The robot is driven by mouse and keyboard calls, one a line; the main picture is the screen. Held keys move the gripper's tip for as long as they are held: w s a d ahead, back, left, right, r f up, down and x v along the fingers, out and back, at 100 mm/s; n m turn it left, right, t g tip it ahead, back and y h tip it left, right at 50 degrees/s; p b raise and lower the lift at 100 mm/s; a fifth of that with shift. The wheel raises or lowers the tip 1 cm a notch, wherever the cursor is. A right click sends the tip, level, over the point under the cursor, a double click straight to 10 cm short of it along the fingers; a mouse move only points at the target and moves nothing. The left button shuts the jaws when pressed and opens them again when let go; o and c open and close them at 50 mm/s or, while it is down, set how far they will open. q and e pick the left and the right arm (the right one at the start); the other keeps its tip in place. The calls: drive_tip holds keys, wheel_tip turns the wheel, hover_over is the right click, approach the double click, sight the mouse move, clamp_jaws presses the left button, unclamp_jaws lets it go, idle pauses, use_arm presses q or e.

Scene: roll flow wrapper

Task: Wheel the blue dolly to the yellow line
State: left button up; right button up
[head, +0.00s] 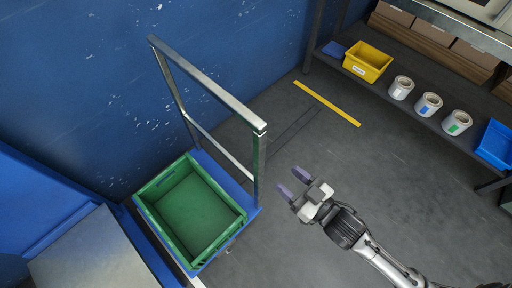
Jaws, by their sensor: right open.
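The blue dolly (242,190) stands at the lower left, close to the blue wall. It has an upright silver handle frame (208,84) and carries an empty-looking green crate (190,210). The yellow line (327,103) is a short strip on the floor, beyond the dolly and to its right. My right gripper (289,182) is open and empty, with its fingers pointing left toward the handle frame's right post. It looks apart from the post. My left gripper is not in view.
A shelf unit at the upper right holds a yellow bin (367,62), several white rolls (428,104), a blue bin (496,145) and cardboard boxes. A grey-topped blue cabinet (95,258) is at the lower left. The grey floor (270,155) between dolly and line looks clear.

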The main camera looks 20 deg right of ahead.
sight(263, 157)
drive_tip(key=b+x, duration=0.3)
drive_tip(key=x, duration=0.8)
drive_tip(key=shift+w+d+f+b, duration=0.1)
drive_tip(key=shift+b, duration=0.3)
drive_tip(key=shift+b+x, duration=0.3)
drive_tip(key=shift+x, duration=0.65)
drive_tip(key=c, duration=0.6)
clamp_jaws()
